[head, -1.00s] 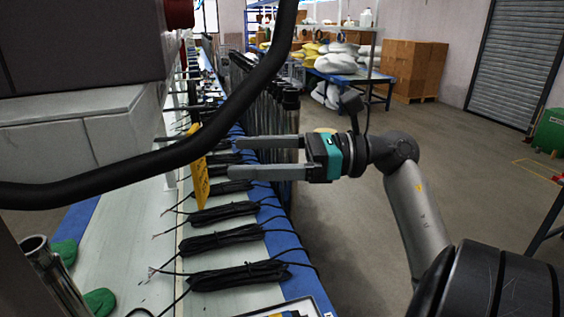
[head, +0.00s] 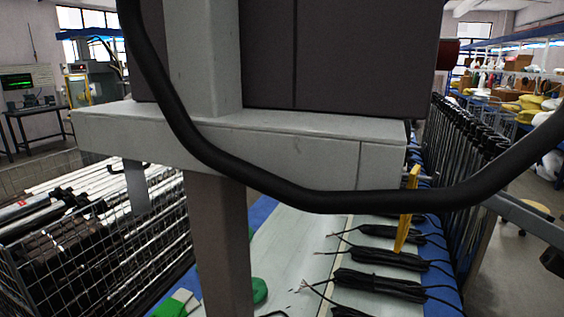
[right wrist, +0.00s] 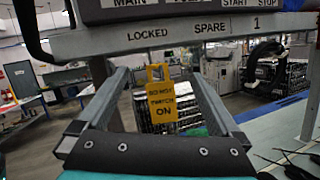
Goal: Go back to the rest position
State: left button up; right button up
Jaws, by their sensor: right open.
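My right gripper (right wrist: 158,76) is open in the right wrist view, with its two fingers wide apart. A yellow tag (right wrist: 162,108) reading "DO NOT SWITCH ON" shows between the fingers, below the grey panel edge (right wrist: 160,43); I see no finger touching it. In the head view the yellow tag (head: 406,215) shows edge-on below the right end of the grey box. A finger of my right gripper (head: 520,216) points at it from the far right, apart from it and partly behind the black tube. My left gripper is not in view.
A thick black curved tube (head: 300,197) crosses the head view in front of the grey box (head: 260,145). Coiled black cables (head: 385,257) lie on the bench (head: 290,260) below. A wire crate of rods (head: 80,240) stands at left.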

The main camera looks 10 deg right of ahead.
jog(key=w+d+f+m+t+h, duration=0.2)
jog(key=w+m+t+h, duration=0.15)
jog(key=m+h, duration=0.6)
jog(key=w+d+f+m+t+h, duration=0.2)
jog(key=m+t+h, duration=0.3)
jog(key=m, duration=0.9)
notch_tip(320, 180, down, 18)
jog(key=a+m+g+h, duration=0.1)
jog(key=m+g+h, duration=0.5)
jog(key=m+g, duration=0.55)
jog(key=s+a+f+m+g+y, duration=0.4)
jog(key=s+a+f+g+y, duration=0.45)
jog(key=s+a+f, duration=0.9)
notch_tip(320, 180, down, 28)
jog(key=s+g+h+b, duration=0.2)
jog(key=g+b, duration=0.1)
jog(key=b, duration=0.1)
jog(key=s+d+f+b, duration=0.2)
jog(key=s+f, duration=1.2)
jog(key=shift+f+g, duration=0.35)
jog(key=shift+s, duration=0.1)
